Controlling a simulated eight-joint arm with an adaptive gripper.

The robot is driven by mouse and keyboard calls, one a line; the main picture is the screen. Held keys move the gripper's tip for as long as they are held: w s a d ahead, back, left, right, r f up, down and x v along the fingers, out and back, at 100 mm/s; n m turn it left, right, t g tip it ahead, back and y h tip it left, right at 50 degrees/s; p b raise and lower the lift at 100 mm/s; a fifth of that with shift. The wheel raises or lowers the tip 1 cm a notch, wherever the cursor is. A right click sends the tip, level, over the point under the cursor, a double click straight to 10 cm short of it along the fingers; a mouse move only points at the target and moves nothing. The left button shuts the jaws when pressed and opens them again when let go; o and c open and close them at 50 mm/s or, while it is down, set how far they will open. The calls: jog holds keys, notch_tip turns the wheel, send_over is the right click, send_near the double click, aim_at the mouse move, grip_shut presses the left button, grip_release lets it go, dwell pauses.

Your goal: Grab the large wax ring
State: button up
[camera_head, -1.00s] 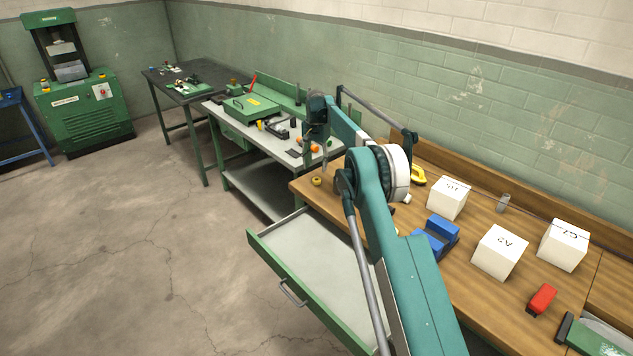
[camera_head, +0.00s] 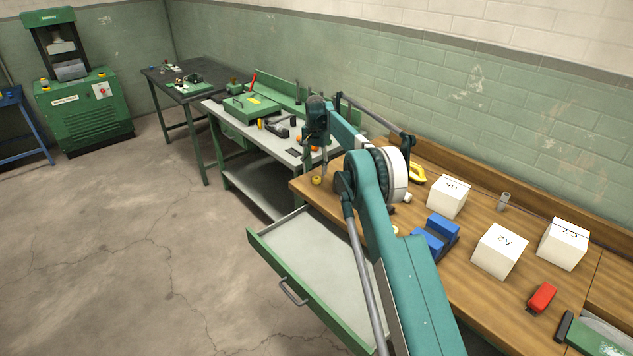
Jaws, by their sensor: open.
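A small yellow ring-like piece (camera_head: 316,180) lies at the far left corner of the wooden bench (camera_head: 480,277). Another pale yellow bit (camera_head: 396,230) shows beside my arm, mostly hidden by it. I cannot tell from this view which is the large wax ring. My gripper (camera_head: 324,170) hangs from the teal arm's end, close to the yellow piece at the bench corner. It looks open and empty, but its fingers are tiny and dark here. I cannot tell its exact height above the bench.
An open green drawer (camera_head: 286,263) juts out below the bench. White boxes (camera_head: 499,251), a blue block (camera_head: 436,236), a red item (camera_head: 541,298) and a yellow tool (camera_head: 417,174) lie on the bench. A grey-topped table (camera_head: 232,117) with tools stands beyond.

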aim_at(317, 180)
jog(key=shift+f, duration=2.6)
jog(key=c, duration=0.8)
